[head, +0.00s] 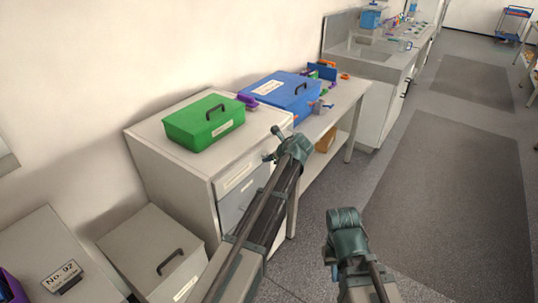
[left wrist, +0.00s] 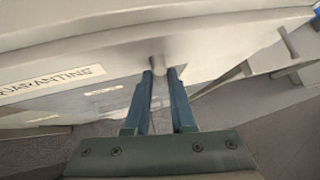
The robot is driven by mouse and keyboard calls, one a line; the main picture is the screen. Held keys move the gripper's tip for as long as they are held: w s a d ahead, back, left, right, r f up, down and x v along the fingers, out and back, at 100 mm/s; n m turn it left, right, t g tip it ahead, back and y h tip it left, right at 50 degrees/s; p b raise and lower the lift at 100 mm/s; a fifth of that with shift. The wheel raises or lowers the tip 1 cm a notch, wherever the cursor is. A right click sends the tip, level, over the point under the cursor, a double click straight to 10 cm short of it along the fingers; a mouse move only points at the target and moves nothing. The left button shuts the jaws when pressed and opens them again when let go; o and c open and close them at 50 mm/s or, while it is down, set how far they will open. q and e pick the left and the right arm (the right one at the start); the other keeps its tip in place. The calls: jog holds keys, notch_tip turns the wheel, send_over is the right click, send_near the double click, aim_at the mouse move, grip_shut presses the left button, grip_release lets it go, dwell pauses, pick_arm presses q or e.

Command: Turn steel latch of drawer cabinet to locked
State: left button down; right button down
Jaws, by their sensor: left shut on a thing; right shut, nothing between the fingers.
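The drawer cabinet (head: 172,165) is pale grey, with a green box on top and drawers on its front. My left gripper (head: 273,145) is at the upper right of its front. In the left wrist view the steel latch (left wrist: 158,68) is a small grey post just under the top edge. The fingers of my left gripper (left wrist: 160,76) are on either side of it, shut on it. The gripper hides the latch in the head view, and its turn angle cannot be told. My right gripper (head: 345,222) is shut and empty over the floor at the right.
A green box (head: 203,121) stands on the cabinet. A blue box (head: 290,95) and small items lie on the bench beside it. A low cabinet (head: 150,250) stands at the lower left. The floor mat (head: 440,200) to the right is clear.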

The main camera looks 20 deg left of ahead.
pick_arm(q)
jog(key=shift+w+d+r+m+g, duration=0.1)
jog(key=shift+w+r+m+g, duration=0.05)
jog(key=shift+w+m+g, duration=0.2)
jog(key=shift+g+p, duration=0.3)
jog(key=shift+g, duration=0.05)
jog(key=c, duration=0.9)
grip_release()
jog(key=shift+s, duration=0.1)
jog(key=shift+o, duration=0.2)
jog(key=p+v, duration=0.9)
jog(key=v, duration=0.4)
jog(key=shift+d+p, duration=0.35)
jog(key=shift+d, duration=0.1)
jog(key=shift+s+r, duration=0.1)
